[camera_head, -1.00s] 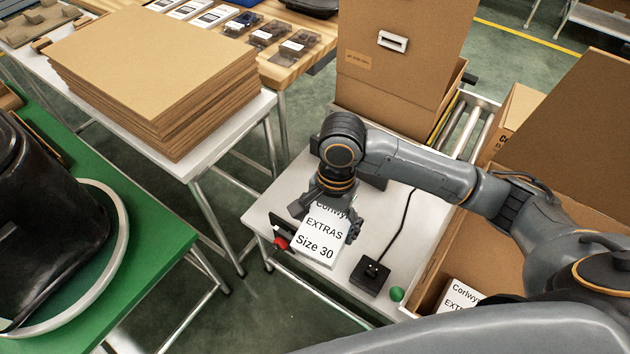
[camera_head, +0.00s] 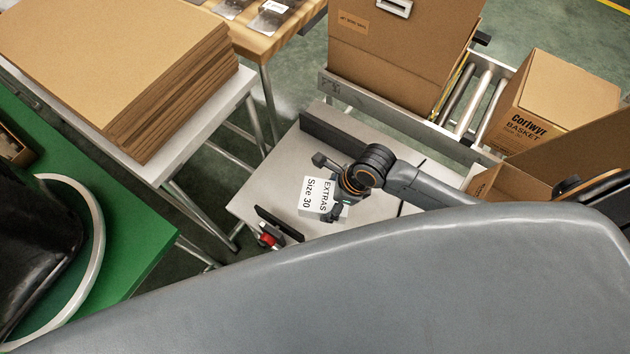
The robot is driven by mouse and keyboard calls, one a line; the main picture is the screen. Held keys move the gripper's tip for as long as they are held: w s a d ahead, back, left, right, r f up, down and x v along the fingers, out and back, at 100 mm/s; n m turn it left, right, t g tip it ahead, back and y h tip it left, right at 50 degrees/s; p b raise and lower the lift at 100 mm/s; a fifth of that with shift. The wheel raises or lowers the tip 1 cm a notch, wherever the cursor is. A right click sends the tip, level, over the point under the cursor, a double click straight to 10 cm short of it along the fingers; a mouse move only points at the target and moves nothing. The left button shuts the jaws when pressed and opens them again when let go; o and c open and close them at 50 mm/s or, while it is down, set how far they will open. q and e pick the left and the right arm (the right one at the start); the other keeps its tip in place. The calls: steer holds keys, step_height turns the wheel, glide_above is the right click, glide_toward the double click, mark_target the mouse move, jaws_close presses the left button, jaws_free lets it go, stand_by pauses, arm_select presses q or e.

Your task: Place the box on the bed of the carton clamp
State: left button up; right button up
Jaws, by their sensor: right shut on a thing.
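The white box (camera_head: 313,199) lettered "EXTRAS Size 30" is in my right gripper (camera_head: 329,188), which is shut on it. The box is over the pale bed (camera_head: 262,187) of the carton clamp. I cannot tell whether it touches the bed. The clamp has a long dark plate (camera_head: 340,131) at the back and a short dark plate (camera_head: 279,223) with a red knob (camera_head: 267,240) at the front. The box lies between these plates in the picture. My left gripper is not in view.
A stack of flat cardboard (camera_head: 110,60) lies on a table at left. A green table (camera_head: 130,225) is lower left. A tall carton (camera_head: 395,55) and a Corlwyn basket carton (camera_head: 560,100) stand by rollers (camera_head: 472,100). My grey arm covers the lower part.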

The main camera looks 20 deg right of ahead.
steer(key=w, duration=0.1)
steer(key=w+f, duration=0.1)
steer(key=w, duration=0.1)
steer(key=w+f, duration=0.1)
steer(key=w, duration=0.1)
steer(key=shift+f+b, duration=0.1)
steer(key=shift+b, duration=0.25)
steer(key=w+f+b, duration=0.1)
steer(key=w+f, duration=0.3)
steer(key=f, duration=0.1)
steer(key=shift+w+a+f+b, duration=0.15)
steer(key=shift+w+f+b, duration=0.1)
steer(key=shift+b, duration=0.1)
steer(key=shift+w+f, duration=0.15)
steer(key=shift+w, duration=0.05)
step_height(320, 180, down, 3)
steer(key=shift+w+f+b, duration=0.1)
steer(key=shift+f+b, duration=0.1)
steer(key=shift+b, duration=0.35)
steer(key=o, duration=1.2)
steer(key=shift+f, duration=0.1)
